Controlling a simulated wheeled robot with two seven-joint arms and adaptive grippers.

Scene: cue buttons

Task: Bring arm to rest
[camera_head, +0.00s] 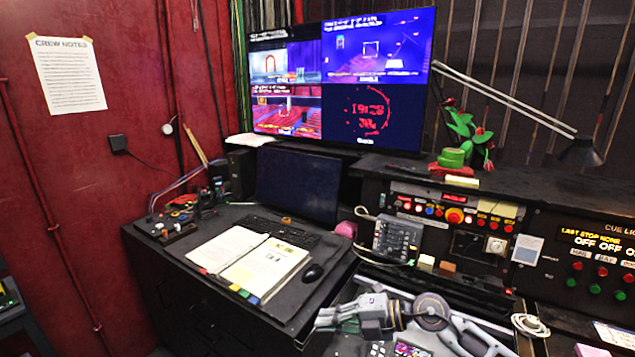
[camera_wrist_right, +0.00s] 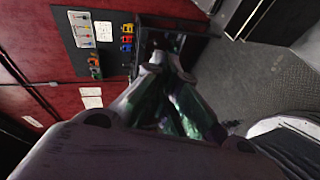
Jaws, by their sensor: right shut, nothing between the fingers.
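My right gripper (camera_head: 328,318) is at the bottom middle of the head view, with its arm reaching in from the lower right. Its fingers point left, beside the front right part of the black desk (camera_head: 225,218), and hold nothing. In the right wrist view the fingers (camera_wrist_right: 166,62) are shut, tips together, with dark floor and a red wall beyond. My left gripper is not in view.
An open binder (camera_head: 250,262) and a mouse (camera_head: 312,273) lie on the desk. A cue-light panel (camera_head: 590,262) with red and green buttons is at the right. A console with a large red knob (camera_head: 454,215) stands behind my right arm. A lamp (camera_head: 580,152) hangs above.

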